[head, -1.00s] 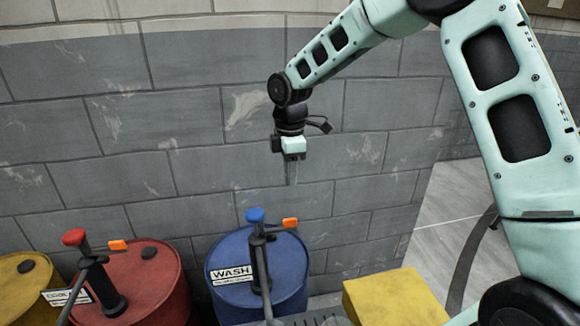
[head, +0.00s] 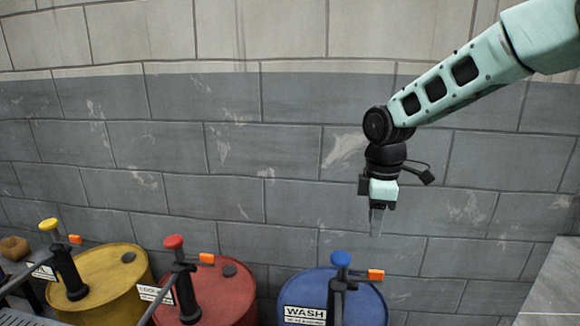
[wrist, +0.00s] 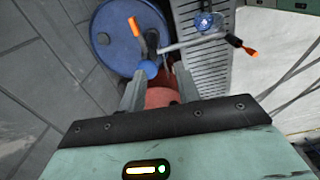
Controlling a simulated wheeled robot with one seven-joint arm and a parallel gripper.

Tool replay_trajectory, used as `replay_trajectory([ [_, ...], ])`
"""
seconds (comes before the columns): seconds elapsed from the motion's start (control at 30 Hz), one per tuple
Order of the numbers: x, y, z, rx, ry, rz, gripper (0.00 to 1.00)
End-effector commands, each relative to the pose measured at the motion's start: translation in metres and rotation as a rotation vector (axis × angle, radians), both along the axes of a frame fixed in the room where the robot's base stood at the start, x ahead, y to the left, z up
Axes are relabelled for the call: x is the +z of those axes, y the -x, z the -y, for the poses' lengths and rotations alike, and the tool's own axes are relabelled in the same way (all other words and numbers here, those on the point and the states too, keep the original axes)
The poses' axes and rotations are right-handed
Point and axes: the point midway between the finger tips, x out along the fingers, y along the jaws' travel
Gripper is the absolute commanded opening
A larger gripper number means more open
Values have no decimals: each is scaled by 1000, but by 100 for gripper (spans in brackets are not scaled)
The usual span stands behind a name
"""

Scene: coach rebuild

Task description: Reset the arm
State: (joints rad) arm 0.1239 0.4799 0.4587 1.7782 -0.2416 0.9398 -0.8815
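My gripper (head: 376,228) hangs at the end of the pale green arm, fingers pointing down, in front of the grey block wall. It is above and a little right of the blue WASH drum (head: 306,284) and apart from it. In the wrist view my gripper (wrist: 160,80) has its two fingers spread with a gap between them, and I see nothing held. The arm reaches in from the upper right, bent at the wrist joint.
A red drum (head: 228,290) and a yellow drum (head: 112,268) stand left of the blue one, each with a hand pump. In the wrist view a slotted grey grate (wrist: 207,80) lies beside the blue drum (wrist: 112,45). The wall (head: 260,150) runs close behind.

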Motion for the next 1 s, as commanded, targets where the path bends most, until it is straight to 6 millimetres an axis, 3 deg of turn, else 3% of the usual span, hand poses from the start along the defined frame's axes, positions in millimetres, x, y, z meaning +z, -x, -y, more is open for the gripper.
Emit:
replay_trajectory([
  [0.1, 1, 71, -49, -96, -6, -5, 33],
  [0.2, -2, 139, -75, -220, -14, -8, 33],
  [0.3, -10, 204, -85, -356, -23, -13, 33],
  [0.4, -19, 254, -84, -478, -31, -15, 33],
  [0.5, -26, 287, -78, -567, -36, -16, 33],
  [0.67, -32, 308, -73, -635, -40, -19, 33],
  [1.0, -32, 308, -72, -640, -40, -20, 33],
])
